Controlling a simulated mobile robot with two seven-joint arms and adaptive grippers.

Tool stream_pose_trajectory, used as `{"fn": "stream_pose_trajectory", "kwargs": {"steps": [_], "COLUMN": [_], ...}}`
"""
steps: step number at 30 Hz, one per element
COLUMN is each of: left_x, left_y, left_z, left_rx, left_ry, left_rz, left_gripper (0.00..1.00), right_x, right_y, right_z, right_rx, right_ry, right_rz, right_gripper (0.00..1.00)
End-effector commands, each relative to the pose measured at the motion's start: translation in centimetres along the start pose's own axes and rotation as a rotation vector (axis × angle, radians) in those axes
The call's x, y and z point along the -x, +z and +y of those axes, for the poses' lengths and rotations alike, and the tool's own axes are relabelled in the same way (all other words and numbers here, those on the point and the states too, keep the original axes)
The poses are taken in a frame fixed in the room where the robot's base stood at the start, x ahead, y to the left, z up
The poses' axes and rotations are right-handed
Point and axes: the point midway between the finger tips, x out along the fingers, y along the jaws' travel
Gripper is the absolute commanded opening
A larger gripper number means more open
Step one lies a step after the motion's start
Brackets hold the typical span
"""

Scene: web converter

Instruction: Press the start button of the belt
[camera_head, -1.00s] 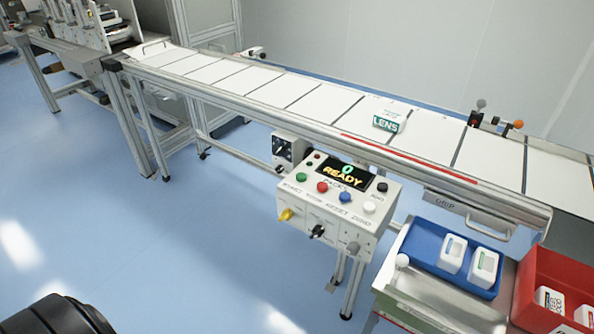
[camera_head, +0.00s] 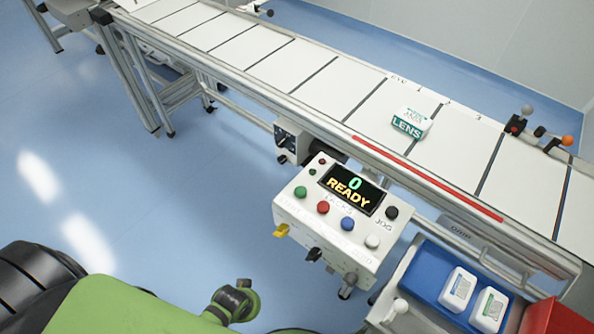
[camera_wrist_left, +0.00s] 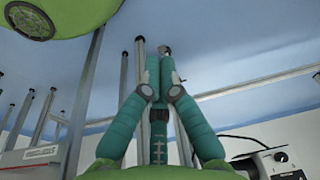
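The control box (camera_head: 325,240) hangs at the near side of the belt (camera_head: 300,68). Its green button (camera_head: 300,192), above the START label, is leftmost in a row with a red button (camera_head: 323,207), a blue one (camera_head: 347,223) and a white one (camera_head: 372,241). The display (camera_head: 348,190) reads "0 READY". My left gripper (camera_head: 243,285) shows partly at the bottom, in front of and below the box, apart from the buttons. In the left wrist view its two teal fingers (camera_wrist_left: 159,70) are together with nothing between them. My right gripper is out of view.
A white LENS carton (camera_head: 411,122) stands on the belt. A black button (camera_head: 391,212) sits beside the display; yellow (camera_head: 281,230) and black (camera_head: 313,254) knobs stick out from the box's front. A blue bin (camera_head: 428,272) with white bottles is at right. Open floor lies left.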

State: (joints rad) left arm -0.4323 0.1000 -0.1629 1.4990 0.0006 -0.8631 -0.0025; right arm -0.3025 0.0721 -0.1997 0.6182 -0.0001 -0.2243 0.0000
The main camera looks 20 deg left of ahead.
Motion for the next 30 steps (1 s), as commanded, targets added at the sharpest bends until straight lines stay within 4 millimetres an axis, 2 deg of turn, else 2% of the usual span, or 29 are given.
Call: {"fn": "stream_pose_trajectory", "kwargs": {"steps": [1, 5, 10, 17, 20, 24, 30], "left_x": [2.6, 7.5, 13.8, 22.0, 25.2, 28.9, 31.2], "left_y": [-1.5, -4.2, -7.7, -12.9, -15.6, -19.6, -23.8], "left_z": [-0.1, -0.3, -0.4, 0.4, 1.2, 3.0, 5.1], "left_rx": [-0.002, -0.015, -0.072, -0.285, -0.458, -0.809, -1.339], "left_ry": [-0.001, -0.002, 0.001, 0.011, 0.012, -0.005, -0.081], "left_rz": [0.015, 0.041, 0.087, 0.193, 0.264, 0.387, 0.539], "left_gripper": [0.00, 0.00, 0.00, 0.00, 0.00, 0.00, 0.00], "right_x": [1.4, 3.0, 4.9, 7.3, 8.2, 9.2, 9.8], "right_y": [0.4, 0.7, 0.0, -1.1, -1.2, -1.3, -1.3], "right_z": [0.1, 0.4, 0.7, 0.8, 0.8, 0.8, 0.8], "right_rx": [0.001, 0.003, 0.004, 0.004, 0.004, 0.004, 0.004], "right_ry": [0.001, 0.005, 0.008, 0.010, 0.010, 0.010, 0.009], "right_rz": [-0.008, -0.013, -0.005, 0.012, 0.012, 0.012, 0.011], "right_gripper": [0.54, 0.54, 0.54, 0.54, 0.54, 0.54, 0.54]}}
